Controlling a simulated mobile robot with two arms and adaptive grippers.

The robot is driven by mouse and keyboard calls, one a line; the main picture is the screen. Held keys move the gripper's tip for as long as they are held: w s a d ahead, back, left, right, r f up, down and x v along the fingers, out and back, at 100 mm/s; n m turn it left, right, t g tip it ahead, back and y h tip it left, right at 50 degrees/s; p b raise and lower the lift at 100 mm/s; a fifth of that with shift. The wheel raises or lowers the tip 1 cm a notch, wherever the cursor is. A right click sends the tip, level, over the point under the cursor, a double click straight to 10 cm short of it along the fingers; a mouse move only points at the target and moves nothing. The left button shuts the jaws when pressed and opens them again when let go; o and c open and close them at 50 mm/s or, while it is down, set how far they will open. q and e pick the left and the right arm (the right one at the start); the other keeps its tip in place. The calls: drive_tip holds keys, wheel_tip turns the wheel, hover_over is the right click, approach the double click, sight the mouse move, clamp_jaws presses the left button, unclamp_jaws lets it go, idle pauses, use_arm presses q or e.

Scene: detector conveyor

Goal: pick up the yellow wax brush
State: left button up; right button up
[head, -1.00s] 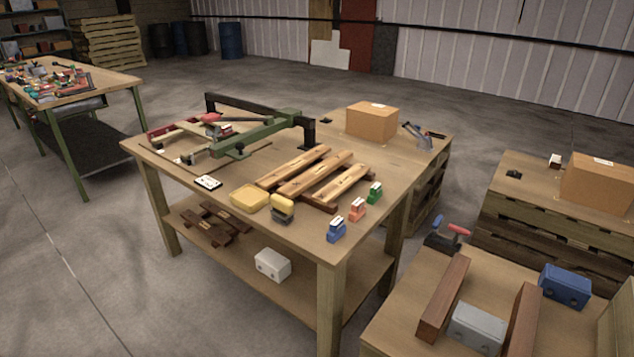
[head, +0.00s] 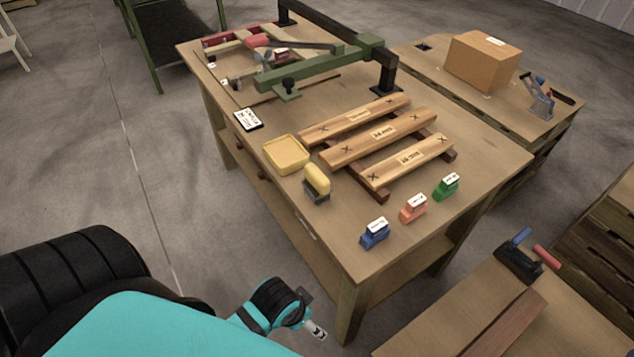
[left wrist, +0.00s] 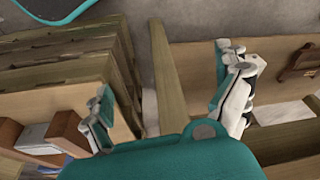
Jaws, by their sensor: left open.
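The yellow wax brush (head: 316,181), with a rounded yellow top and a dark grey lower part, stands on the near left edge of the wooden table (head: 480,165). It is beside a shallow yellow tray (head: 287,152). My left arm comes in at the lower left of the head view. Its gripper (head: 312,322) is low in front of the table, below and apart from the brush, and only partly shown. In the left wrist view my left gripper (left wrist: 165,78) is open and empty; the brush does not show there. My right gripper is not in view.
Wooden slats (head: 380,138) lie right of the brush. Blue (head: 375,233), orange (head: 413,208) and green (head: 446,187) stamp-like blocks stand near the front edge. A green and black clamp frame (head: 330,68) spans the back. A table leg (left wrist: 168,75) shows between my fingers in the wrist view.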

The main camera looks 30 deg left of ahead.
use_arm(q)
drive_tip(key=w+r+m, duration=0.1)
drive_tip(key=w+r, duration=0.3)
drive_tip(key=r, duration=0.1)
drive_tip(key=w+r+m+h, duration=0.1)
drive_tip(key=w+r, duration=0.3)
drive_tip(key=r, duration=0.2)
drive_tip(key=w+r+m, duration=0.2)
drive_tip(key=w+r, duration=0.2)
drive_tip(key=r, duration=0.1)
drive_tip(key=shift+w+d+r+t+h, duration=0.15)
drive_tip(key=shift+d+r+t+h, duration=0.15)
drive_tip(key=shift+h, duration=0.1)
drive_tip(key=w+a+r, duration=0.6)
drive_tip(key=a+r, duration=0.1)
drive_tip(key=r, duration=0.1)
drive_tip(key=n+g+y, duration=0.1)
drive_tip(key=n, duration=0.1)
approach(316, 173)
drive_tip(key=x, duration=0.5)
drive_tip(key=shift+w+a+f+p, duration=0.1)
drive_tip(key=shift+w+f+p, duration=0.2)
drive_tip(key=shift+f, duration=0.05)
drive_tip(key=shift+m, duration=0.3)
drive_tip(key=shift+p+x, duration=0.35)
drive_tip(key=shift+x, duration=2.35)
drive_tip(key=shift+s, duration=0.15)
drive_tip(key=c, duration=1.1)
